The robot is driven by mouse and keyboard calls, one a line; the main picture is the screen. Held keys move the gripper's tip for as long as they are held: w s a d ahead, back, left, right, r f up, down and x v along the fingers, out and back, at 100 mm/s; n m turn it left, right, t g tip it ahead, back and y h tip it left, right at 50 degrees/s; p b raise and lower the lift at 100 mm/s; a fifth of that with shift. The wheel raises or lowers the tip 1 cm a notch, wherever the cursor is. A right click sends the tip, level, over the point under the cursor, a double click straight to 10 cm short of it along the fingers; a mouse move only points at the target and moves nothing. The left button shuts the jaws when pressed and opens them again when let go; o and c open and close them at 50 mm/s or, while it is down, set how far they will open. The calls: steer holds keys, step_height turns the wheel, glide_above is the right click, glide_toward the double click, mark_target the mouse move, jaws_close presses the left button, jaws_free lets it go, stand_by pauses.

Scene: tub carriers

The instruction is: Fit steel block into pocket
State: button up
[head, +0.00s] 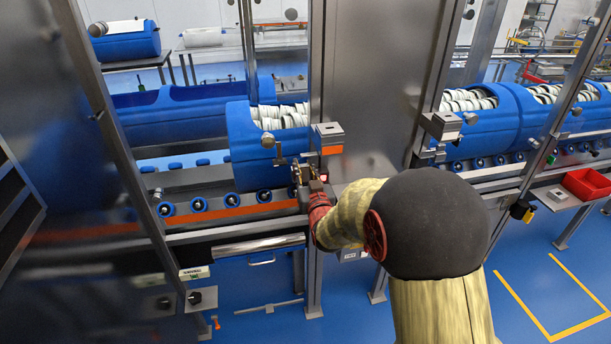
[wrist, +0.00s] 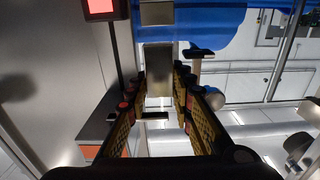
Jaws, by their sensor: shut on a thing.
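My gripper (head: 308,176) is at the front rail of the conveyor, left of the steel post in the head view. In the wrist view my gripper (wrist: 162,85) has its two dark and yellow fingers closed around a grey steel block (wrist: 158,62), held between the fingertips. The block is hard to tell apart from the fingers in the head view. Another pale metal piece (wrist: 157,13) lies just beyond the block in the wrist view. I cannot tell whether they touch. I cannot make out the pocket for certain.
A blue tub (head: 240,150) full of white rolls stands on the conveyor right behind my gripper. A metal-topped box with an orange stripe (head: 328,132) sits close above the gripper. A steel panel (head: 370,90) stands to the right. A red bin (head: 587,184) is far right.

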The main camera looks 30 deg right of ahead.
mark_target(305, 181)
steer(key=shift+b+x, duration=1.5)
steer(key=shift+x, duration=2.3)
steer(key=shift+f+b, duration=0.1)
steer(key=shift+b, duration=1.35)
steer(key=shift+f+b, duration=1.45)
steer(key=shift+f, duration=0.6)
steer(key=o, duration=1.1)
steer(key=shift+f, duration=0.15)
steer(key=shift+s, duration=0.1)
steer(key=shift+f, duration=0.1)
steer(key=v, duration=1.2)
steer(key=shift+d+r, duration=0.1)
steer(key=shift+r, duration=0.25)
